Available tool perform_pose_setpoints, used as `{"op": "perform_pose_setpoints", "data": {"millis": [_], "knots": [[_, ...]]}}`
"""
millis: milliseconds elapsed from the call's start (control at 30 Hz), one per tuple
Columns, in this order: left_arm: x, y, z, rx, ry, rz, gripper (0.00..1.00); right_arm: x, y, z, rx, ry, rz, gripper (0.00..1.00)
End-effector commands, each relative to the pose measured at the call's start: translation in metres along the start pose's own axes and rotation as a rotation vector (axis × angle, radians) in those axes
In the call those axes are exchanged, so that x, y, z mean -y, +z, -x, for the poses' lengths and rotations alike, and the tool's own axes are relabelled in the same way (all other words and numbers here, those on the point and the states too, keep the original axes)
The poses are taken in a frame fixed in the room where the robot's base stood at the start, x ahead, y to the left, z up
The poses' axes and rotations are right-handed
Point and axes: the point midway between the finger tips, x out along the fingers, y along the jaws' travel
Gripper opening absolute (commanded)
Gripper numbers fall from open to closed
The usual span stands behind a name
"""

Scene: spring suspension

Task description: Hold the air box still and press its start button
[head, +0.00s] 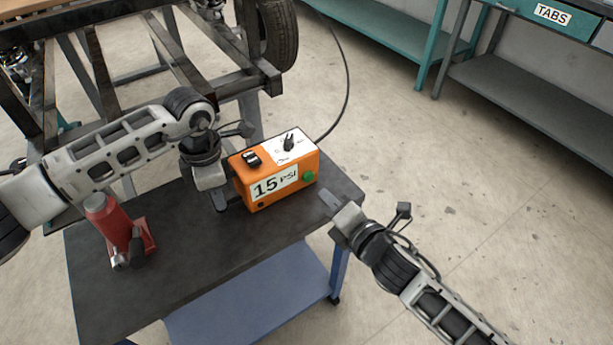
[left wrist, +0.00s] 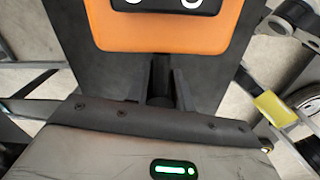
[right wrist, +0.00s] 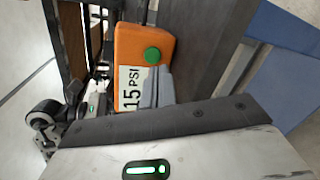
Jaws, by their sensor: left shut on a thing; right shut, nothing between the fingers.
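The orange air box (head: 278,178) stands upright on the dark cart top, with a "15 PSI" label on its front. The green start button (head: 308,177) is at the front's right end and shows in the right wrist view (right wrist: 152,55). My left gripper (head: 220,203) is at the box's left side. In the left wrist view (left wrist: 162,85) it is shut on a dark stub beside the box; the exact grip is partly hidden. My right gripper (head: 328,200) is shut and empty, right of the box. Its fingertips (right wrist: 156,88) are close to the button and appear apart from it.
A red bottle jack (head: 118,232) stands on the cart top (head: 180,275) at the left. A black hose (head: 343,95) runs from behind the box. A vehicle frame with a tyre (head: 278,32) is behind. Open floor lies at the right.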

Motion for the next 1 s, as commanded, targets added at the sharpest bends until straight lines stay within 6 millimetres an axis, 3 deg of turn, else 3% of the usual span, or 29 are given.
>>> {"op": "perform_pose_setpoints", "data": {"millis": [100, 200, 400, 600, 1000], "knots": [[-0.001, 0.001, 0.001, 0.003, 0.002, 0.001, 0.0, 0.008, -0.008, 0.001, 0.062, -0.17, 0.47, 0.0], [-0.001, 0.001, 0.001, 0.003, 0.002, 0.0, 0.0, 0.016, -0.014, 0.011, 0.094, -0.326, 0.784, 0.0], [-0.001, 0.001, 0.001, 0.003, 0.002, 0.0, 0.0, 0.015, -0.013, 0.037, 0.141, -0.574, 1.202, 0.0], [-0.001, 0.001, 0.001, 0.003, 0.002, 0.0, 0.0, 0.011, -0.01, 0.051, 0.158, -0.686, 1.356, 0.0], [0.0, 0.001, 0.001, 0.003, 0.002, 0.0, 0.0, 0.011, -0.009, 0.051, 0.158, -0.696, 1.365, 0.0]]}}
